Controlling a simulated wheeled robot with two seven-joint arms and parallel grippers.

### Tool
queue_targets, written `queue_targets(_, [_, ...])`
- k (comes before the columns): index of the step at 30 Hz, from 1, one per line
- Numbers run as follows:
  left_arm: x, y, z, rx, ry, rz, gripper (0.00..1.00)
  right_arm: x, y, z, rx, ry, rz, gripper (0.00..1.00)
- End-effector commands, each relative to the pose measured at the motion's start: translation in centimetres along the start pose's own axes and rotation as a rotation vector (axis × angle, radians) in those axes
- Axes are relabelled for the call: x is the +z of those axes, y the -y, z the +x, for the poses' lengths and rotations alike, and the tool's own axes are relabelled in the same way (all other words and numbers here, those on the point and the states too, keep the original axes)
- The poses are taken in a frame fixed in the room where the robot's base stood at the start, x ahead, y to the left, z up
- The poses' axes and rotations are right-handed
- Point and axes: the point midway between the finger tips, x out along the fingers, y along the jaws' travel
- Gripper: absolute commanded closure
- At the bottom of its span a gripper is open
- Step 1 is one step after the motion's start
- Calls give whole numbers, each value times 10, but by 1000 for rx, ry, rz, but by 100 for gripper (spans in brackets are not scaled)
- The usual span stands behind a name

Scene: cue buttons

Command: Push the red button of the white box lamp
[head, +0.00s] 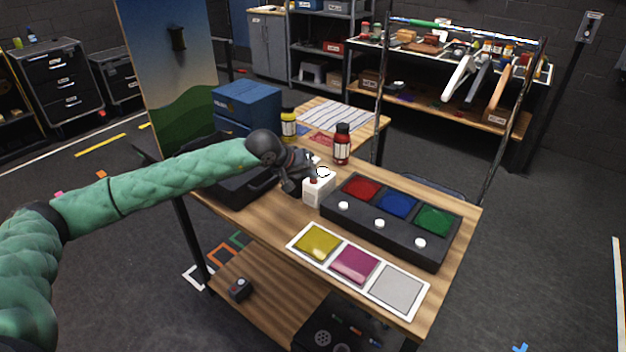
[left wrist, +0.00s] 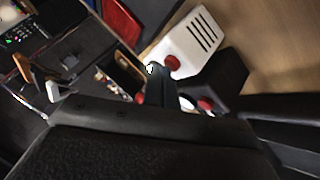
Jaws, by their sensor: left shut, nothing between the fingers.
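The white box lamp (head: 321,190) stands on the wooden table, left of the black panel. Its red button (head: 313,181) shows on the side toward my left gripper (head: 312,172). A round white part sits at the top of the box. My left gripper is shut and empty, its fingertips close beside the lamp near the button. In the left wrist view the lamp (left wrist: 196,44) shows dark slots and the red button (left wrist: 172,62), with the dark fingertip just beside it. I cannot tell whether they touch. My right gripper is not in view.
A black panel (head: 330,208) with red, blue and green pads and white buttons lies right of the lamp. A white tray (head: 376,286) of coloured pads lies in front. A red bottle (head: 342,146) stands behind the lamp. A black case (head: 238,187) lies under my left arm.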

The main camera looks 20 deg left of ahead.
Motion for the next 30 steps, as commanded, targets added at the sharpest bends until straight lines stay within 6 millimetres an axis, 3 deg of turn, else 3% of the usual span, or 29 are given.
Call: queue_targets(30, [-8, -8, -11, 0, 0, 0, 100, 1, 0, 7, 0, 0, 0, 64])
